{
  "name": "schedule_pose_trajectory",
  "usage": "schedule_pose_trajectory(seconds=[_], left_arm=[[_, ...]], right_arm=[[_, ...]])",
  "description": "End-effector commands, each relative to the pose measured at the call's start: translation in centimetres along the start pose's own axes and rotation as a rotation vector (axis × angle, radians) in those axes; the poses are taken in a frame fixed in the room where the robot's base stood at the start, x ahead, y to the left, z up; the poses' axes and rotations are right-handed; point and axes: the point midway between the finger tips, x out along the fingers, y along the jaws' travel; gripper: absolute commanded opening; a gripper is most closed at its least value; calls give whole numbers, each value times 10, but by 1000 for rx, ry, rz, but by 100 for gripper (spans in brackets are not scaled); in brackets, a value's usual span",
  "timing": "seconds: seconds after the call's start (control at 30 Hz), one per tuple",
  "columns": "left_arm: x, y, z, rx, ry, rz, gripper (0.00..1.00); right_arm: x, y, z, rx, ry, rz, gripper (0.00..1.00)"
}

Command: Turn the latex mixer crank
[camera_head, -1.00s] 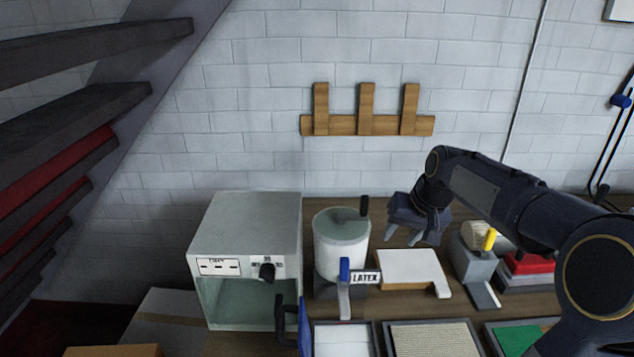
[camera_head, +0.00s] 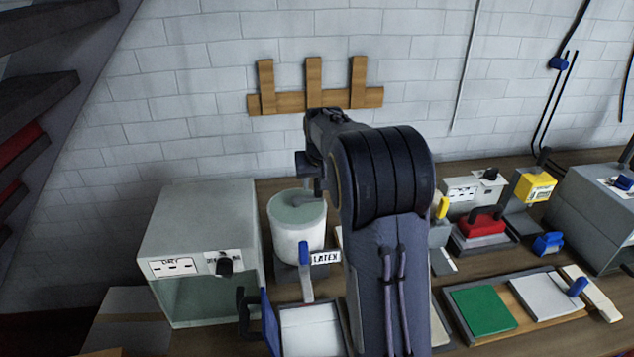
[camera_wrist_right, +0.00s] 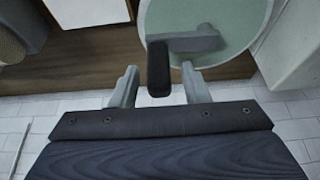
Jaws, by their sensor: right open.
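The latex mixer is a pale round pot (camera_head: 297,232) with a greenish top, behind a LATEX label (camera_head: 325,257). Its grey crank arm (camera_head: 299,199) lies over the top, and in the right wrist view the crank arm (camera_wrist_right: 195,41) ends in an upright black handle (camera_wrist_right: 159,68). My right gripper (camera_wrist_right: 159,86) is open, with one finger on each side of the handle and visible gaps to both. In the head view my right arm hides most of this gripper and the mixer's right side. My left gripper is not in view.
A grey DRY box (camera_head: 200,225) stands left of the mixer. A blue lever (camera_head: 304,256) stands at its front. Trays with a green pad (camera_head: 482,310) and a white pad (camera_head: 545,295) lie at the right. A wooden rack (camera_head: 315,98) hangs on the wall behind.

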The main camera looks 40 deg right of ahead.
Motion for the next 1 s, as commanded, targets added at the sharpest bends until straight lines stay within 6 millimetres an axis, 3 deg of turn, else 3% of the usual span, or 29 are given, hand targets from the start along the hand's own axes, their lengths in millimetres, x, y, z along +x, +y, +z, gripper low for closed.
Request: schedule_pose_trajectory(seconds=[0.33, 0.67, 1.0], left_arm=[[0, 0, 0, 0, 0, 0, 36], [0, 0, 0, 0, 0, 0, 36], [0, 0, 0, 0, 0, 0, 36]], right_arm=[[6, 0, 0, 1, 0, 0, 42], [6, 0, 0, 1, 0, 0, 0], [4, 0, 3, 42, 0, 17, 0]])
